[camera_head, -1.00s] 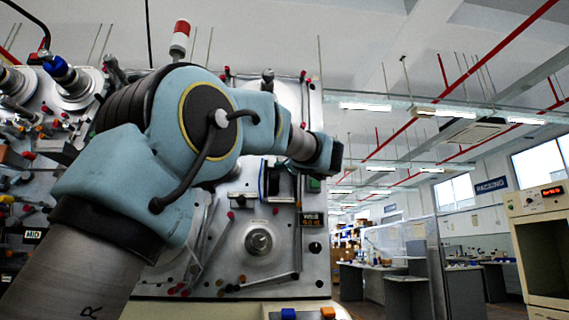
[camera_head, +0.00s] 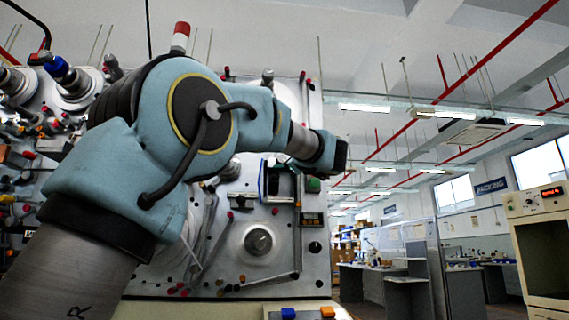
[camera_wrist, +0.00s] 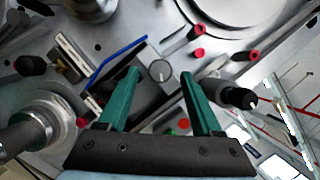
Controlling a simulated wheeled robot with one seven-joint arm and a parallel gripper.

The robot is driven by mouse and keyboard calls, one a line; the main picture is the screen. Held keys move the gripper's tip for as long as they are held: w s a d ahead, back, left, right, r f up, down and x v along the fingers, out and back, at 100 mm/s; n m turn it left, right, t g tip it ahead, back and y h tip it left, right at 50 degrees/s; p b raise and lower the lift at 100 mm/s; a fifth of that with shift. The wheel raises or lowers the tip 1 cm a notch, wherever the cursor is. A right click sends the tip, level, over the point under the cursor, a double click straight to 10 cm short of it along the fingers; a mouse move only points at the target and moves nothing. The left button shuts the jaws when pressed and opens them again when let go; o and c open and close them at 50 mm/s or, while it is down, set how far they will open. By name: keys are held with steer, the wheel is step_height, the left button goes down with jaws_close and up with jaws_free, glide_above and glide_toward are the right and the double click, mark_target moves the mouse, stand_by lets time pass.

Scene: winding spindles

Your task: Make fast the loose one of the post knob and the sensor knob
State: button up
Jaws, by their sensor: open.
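In the wrist view my gripper (camera_wrist: 160,74) is open, with two green fingers apart and nothing held. A black knob (camera_wrist: 238,97) on a grey stem is right of the right finger. Another black knob (camera_wrist: 30,65) is at the far left. No label shows which is the post knob or the sensor knob, and looseness cannot be seen. In the head view my fingers are not distinguishable at the arm's dark end.
The machine's panel (camera_head: 230,270) carries several red-tipped pins and rods. A blue strip (camera_wrist: 118,62) and a spindle hub (camera_wrist: 28,125) lie left of my fingers. A spindle (camera_head: 258,241) stands low on the panel. The room right of the panel is open, with an oven-like cabinet (camera_head: 535,240).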

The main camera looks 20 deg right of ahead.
steer(key=b+v, duration=0.2)
steer(key=v, duration=0.7)
steer(key=shift+s, duration=0.15)
steer(key=shift+f, duration=0.1)
